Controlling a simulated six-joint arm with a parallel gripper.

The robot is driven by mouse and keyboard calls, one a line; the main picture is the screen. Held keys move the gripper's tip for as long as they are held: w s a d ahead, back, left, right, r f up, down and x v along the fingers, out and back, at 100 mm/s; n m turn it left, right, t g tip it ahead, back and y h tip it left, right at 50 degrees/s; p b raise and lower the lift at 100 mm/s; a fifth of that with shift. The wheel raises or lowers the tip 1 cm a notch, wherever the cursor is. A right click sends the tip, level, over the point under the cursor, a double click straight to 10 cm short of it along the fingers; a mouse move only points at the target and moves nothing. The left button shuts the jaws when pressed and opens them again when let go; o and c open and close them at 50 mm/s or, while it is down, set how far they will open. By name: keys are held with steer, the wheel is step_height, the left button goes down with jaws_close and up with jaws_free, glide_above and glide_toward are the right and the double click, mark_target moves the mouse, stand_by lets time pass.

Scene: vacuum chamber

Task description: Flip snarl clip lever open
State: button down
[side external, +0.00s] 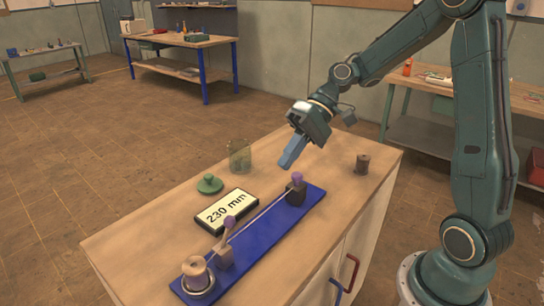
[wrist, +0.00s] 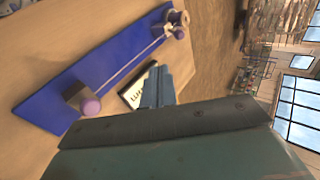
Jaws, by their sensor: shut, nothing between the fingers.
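A blue board (side external: 262,240) lies along the cabinet top. A dark block with a purple knob (side external: 297,178) stands at its far end, and also shows in the wrist view (wrist: 90,104). Nearer the front, a small clip has a slanted pale lever with a purple tip (side external: 229,222); which knobbed piece is the snarl clip I cannot tell for sure. A thin line runs between the two. A wound spool (side external: 195,272) sits at the board's near end. My gripper (side external: 285,165) is shut and empty, above the board near the far knob, apart from it.
A display reading 230 mm (side external: 227,210) lies beside the board. Behind it are a green knobbed lid (side external: 209,184) and a greenish glass jar (side external: 240,156). A brown spool (side external: 362,164) stands at the right. The cabinet top between jar and brown spool is mostly clear.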

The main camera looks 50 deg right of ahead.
steer(key=shift+a+f, duration=0.1)
glide_toward(226, 234)
steer(key=shift+w+a+f, duration=0.15)
steer(key=shift+a+f, duration=0.35)
steer(key=shift+f, duration=0.2)
steer(key=shift+w+a+f, duration=0.2)
steer(key=shift+a+f, duration=0.25)
steer(key=shift+f, duration=0.3)
